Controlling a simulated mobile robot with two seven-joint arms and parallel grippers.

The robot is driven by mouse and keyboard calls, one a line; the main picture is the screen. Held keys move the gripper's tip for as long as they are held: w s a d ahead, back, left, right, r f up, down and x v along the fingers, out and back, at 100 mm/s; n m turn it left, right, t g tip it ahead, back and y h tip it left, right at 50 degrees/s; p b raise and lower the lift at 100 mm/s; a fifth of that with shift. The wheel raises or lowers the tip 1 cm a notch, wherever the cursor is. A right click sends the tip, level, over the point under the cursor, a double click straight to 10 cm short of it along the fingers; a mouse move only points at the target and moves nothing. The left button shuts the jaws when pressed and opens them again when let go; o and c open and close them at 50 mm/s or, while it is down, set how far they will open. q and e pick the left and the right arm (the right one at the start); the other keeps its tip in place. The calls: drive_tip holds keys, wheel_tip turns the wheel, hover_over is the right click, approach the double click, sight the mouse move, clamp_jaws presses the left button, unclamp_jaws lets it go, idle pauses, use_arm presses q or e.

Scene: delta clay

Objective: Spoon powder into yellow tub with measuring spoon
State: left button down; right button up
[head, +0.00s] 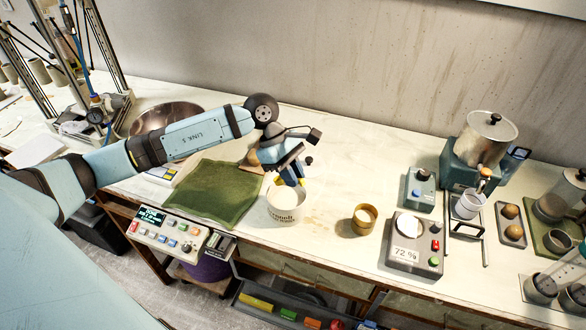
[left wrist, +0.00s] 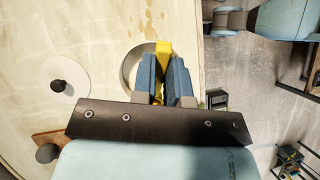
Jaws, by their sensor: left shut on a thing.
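My left gripper (head: 291,182) is shut on the yellow measuring spoon (left wrist: 163,48), which stands between its blue fingers in the left wrist view. The gripper is over the white tub (head: 287,214), which holds pale powder (head: 283,199). The spoon's bowl is hidden, so I cannot tell whether it holds powder or touches it. The yellow tub (head: 364,220), small and brassy, stands on the bench to the right of the white tub, with a pale inside. My right gripper is not in view.
A green cloth (head: 212,193) lies left of the white tub. A metal bowl (head: 168,117) sits behind my left arm. A white disc with a black knob (left wrist: 68,82) lies near the tub.

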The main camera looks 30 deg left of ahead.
sight(299, 211)
use_arm(q)
wheel_tip(299, 211, down, 7)
drive_tip(key=b, duration=0.6)
drive_tip(key=shift+f+b, duration=0.3)
drive_tip(key=shift+s+d+f, duration=0.1)
drive_tip(key=shift+s+d, duration=0.05)
drive_tip(key=shift+s, duration=0.1)
drive_tip(key=shift+f, duration=0.25)
drive_tip(key=shift+w+a+r+p, duration=0.1)
drive_tip(key=shift+w+r+p, duration=0.1)
drive_tip(key=shift+r, duration=0.4)
drive_tip(key=shift+w+a+r+p, duration=0.1)
drive_tip(key=shift+r+p, duration=0.1)
drive_tip(key=shift+r, duration=0.35)
drive_tip(key=shift+d+r+p, duration=0.1)
drive_tip(key=shift+r+p, duration=1.05)
drive_tip(key=shift+r, duration=2.25)
